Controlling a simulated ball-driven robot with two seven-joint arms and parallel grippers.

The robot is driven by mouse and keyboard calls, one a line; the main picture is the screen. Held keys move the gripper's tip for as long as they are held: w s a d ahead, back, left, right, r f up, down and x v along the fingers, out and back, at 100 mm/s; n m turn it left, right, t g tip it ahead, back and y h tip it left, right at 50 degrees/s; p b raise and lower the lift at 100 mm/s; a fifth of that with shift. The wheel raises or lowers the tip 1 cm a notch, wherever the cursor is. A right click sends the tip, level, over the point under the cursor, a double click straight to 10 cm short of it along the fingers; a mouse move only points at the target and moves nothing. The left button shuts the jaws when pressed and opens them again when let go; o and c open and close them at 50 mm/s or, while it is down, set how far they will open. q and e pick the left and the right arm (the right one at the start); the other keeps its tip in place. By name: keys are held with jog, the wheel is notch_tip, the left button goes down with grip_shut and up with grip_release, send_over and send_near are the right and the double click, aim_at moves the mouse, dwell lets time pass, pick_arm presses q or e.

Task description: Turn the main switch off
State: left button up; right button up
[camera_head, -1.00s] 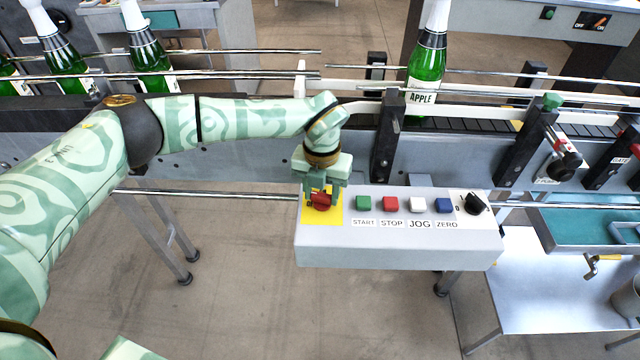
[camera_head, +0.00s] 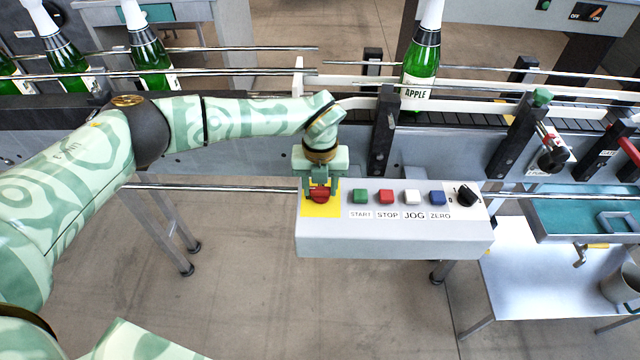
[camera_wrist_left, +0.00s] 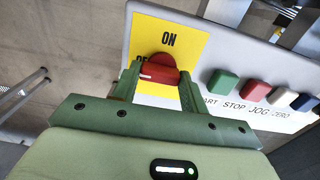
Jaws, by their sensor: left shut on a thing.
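The main switch (camera_head: 320,195) is a red knob on a yellow plate (camera_head: 314,210) at the left end of the grey control box. My left gripper (camera_head: 320,190) reaches down over it with one finger on each side, shut on the knob. In the left wrist view the red switch (camera_wrist_left: 158,72) sits between the fingertips (camera_wrist_left: 158,82), its bar lying crosswise below the word ON. The word OFF at its left is partly hidden by the switch and a finger. My right gripper is not in view.
Green, red, white and blue buttons (camera_head: 386,196) and a black knob (camera_head: 467,195) sit right of the switch on the box. The conveyor (camera_head: 450,125) with a bottle (camera_head: 421,65) runs behind. Another OFF/ON switch (camera_head: 590,13) is at the upper right.

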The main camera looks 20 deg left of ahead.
aim_at(320, 188)
pick_arm(q)
jog(key=o, duration=1)
jog(key=shift+w, duration=0.1)
jog(key=shift+r, duration=0.15)
notch_tip(320, 188, up, 16)
jog(key=p, duration=0.3)
jog(key=shift+r, duration=0.1)
